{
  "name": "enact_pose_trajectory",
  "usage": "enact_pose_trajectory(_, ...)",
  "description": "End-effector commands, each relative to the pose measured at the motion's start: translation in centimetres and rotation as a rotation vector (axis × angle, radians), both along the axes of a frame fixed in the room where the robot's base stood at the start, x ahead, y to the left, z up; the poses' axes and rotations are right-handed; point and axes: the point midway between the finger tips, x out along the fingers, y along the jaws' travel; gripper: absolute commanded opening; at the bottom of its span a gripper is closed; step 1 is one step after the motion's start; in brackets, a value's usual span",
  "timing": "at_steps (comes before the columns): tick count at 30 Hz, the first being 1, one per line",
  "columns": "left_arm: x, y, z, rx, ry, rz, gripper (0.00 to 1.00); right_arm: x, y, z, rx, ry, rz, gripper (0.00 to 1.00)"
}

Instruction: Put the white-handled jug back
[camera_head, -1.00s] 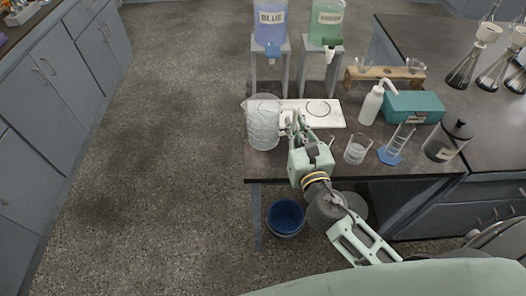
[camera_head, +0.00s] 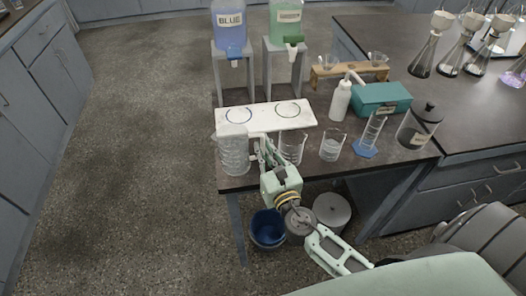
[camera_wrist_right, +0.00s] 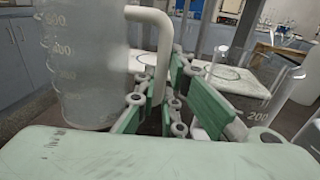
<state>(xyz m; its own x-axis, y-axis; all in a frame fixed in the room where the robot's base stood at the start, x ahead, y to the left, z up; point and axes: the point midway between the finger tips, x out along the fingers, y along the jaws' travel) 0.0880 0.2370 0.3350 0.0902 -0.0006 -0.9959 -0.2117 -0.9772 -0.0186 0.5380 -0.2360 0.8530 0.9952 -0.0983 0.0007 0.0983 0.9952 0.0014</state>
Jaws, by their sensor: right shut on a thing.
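The white-handled jug (camera_head: 232,155) is a clear graduated jug, upright at the front left of the dark bench. In the wrist view the jug (camera_wrist_right: 80,65) fills the left side, and its white handle (camera_wrist_right: 158,50) runs down between my finger pads. My right gripper (camera_head: 265,157) is shut on that handle, to the right of the jug; it also shows in the right wrist view (camera_wrist_right: 155,105). I cannot tell whether the jug's base touches the bench. A white board (camera_head: 263,117) with two dark rings lies just behind the jug, both rings bare. My left gripper is out of view.
A clear beaker (camera_head: 293,147) stands just right of my gripper, with another beaker (camera_head: 332,146) further right. The blue dispenser (camera_head: 230,28) and green dispenser (camera_head: 287,25) stand on stands behind the board. A blue bucket (camera_head: 267,228) is on the floor below.

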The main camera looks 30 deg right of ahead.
Motion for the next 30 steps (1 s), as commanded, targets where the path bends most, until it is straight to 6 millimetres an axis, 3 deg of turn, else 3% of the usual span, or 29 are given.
enact_pose_trajectory(8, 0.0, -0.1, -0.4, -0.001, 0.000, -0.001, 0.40, 0.0, 0.0, -0.2, 0.002, -0.003, 0.000, 0.00)
enact_pose_trajectory(9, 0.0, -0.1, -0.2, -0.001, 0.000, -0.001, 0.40, 0.0, 0.0, -0.2, 0.000, 0.000, 0.000, 0.12)
enact_pose_trajectory(15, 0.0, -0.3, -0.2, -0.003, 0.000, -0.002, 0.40, 0.0, 0.0, -0.2, 0.000, 0.000, 0.000, 0.27)
enact_pose_trajectory(26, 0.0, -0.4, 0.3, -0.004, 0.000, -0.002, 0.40, 0.0, 0.0, 0.3, 0.000, 0.000, 0.000, 0.27)
enact_pose_trajectory(30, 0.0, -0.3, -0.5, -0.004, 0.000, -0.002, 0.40, -2.0, 0.2, -0.3, 0.000, 0.003, 0.000, 0.27)
